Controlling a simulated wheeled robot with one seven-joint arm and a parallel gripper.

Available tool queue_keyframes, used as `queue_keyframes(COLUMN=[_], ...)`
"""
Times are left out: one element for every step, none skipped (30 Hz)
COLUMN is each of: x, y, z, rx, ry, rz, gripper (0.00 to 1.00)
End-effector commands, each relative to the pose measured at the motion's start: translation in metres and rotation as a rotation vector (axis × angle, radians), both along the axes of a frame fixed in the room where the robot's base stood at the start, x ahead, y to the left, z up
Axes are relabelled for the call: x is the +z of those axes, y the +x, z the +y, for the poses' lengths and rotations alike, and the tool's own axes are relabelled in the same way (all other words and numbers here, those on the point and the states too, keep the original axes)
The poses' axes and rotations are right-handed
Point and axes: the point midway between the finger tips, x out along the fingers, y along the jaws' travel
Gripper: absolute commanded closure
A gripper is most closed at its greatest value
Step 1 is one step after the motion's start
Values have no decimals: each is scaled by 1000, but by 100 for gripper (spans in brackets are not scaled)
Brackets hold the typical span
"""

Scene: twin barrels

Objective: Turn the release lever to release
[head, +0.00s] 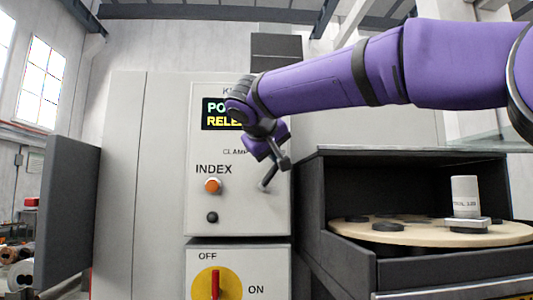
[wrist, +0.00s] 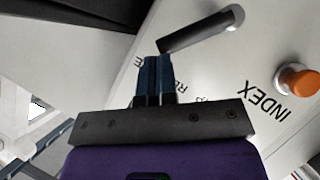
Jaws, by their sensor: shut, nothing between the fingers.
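The release lever is a dark grey bar in the wrist view (wrist: 200,32). Its pivot end is at the upper right and its free end lies just beyond my fingertips. My gripper (wrist: 157,62) is shut and empty, its blue-grey fingers side by side close to the free end. I cannot tell whether they touch it. In the head view my gripper (head: 283,163) is in front of the panel's right side, and the dark lever (head: 268,180) slants just below it. The panel (head: 240,215) is pale; my arm partly hides its display (head: 213,114) and the lever's lettering.
An orange INDEX button (head: 212,185) and a black knob (head: 212,217) are left of the lever. A red switch on a yellow disc (head: 215,284) is below. At right, a round tool table (head: 430,234) bears a white cylinder (head: 464,195). A dark door (head: 70,220) stands at left.

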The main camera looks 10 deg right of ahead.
Motion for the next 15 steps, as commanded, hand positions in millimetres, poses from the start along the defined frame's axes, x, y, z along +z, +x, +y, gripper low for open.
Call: queue_keyframes(x=[-1, -1, -2, -2, -3, -3, -3, -3, -4, -4, -4, -4, -4, -5, -5], y=[0, 0, 0, 0, 0, 0, 0, 0, 0, 0, 0, 0, 0, 0, 0], z=[-3, -4, -5, -6, -6, -7, -8, -8, -8, -9, -9, -9, -9, -10, -10], rx=[-2, -2, -1, -1, -1, -1, -1, 0, 0, 1, 1, 1, 0, 0, 0], ry=[22, 36, 51, 63, 73, 84, 91, 98, 106, 111, 114, 118, 120, 121, 122], rz=[0, 0, -1, -2, -2, -2, -2, -2, -2, -2, -2, -2, -3, -3, -3], gripper=[100, 100, 100, 100, 100, 100, 100, 100, 100, 100, 100, 100, 100, 100, 100])
